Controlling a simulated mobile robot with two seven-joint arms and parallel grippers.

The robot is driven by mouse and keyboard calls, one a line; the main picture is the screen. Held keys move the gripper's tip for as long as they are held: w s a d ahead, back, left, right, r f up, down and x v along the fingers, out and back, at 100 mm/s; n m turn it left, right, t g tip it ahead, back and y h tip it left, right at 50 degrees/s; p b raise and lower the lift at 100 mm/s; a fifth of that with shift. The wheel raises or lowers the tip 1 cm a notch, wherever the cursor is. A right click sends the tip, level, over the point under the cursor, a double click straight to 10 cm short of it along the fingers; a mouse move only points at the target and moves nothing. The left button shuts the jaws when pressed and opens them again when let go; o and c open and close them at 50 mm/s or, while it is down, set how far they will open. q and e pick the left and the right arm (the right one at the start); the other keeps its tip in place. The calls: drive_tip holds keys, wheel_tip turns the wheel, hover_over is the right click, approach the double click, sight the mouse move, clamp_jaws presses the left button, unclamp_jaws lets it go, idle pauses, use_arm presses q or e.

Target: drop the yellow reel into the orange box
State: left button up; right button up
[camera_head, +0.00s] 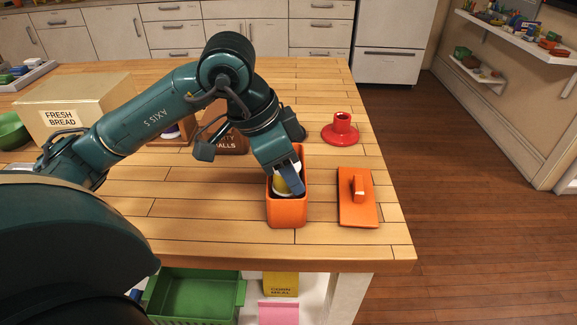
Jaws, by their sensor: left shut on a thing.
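The orange box (287,213) stands open on the wooden table, near its right front part. My left gripper (289,183) points down at the mouth of the box and is shut on the yellow reel (281,185). My right gripper is not in view.
An orange lid with a handle (357,208) lies right of the box. A red flanged piece (340,130) stands behind it. A bread box (70,105) and a green bowl (12,131) are at left. A green crate (195,297) sits below the table.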

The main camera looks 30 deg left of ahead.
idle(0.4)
use_arm(q)
drive_tip(key=o, duration=1)
drive_tip(key=shift+o, duration=0.2)
drive_tip(key=v, duration=1.3)
drive_tip(key=shift+p, duration=0.45)
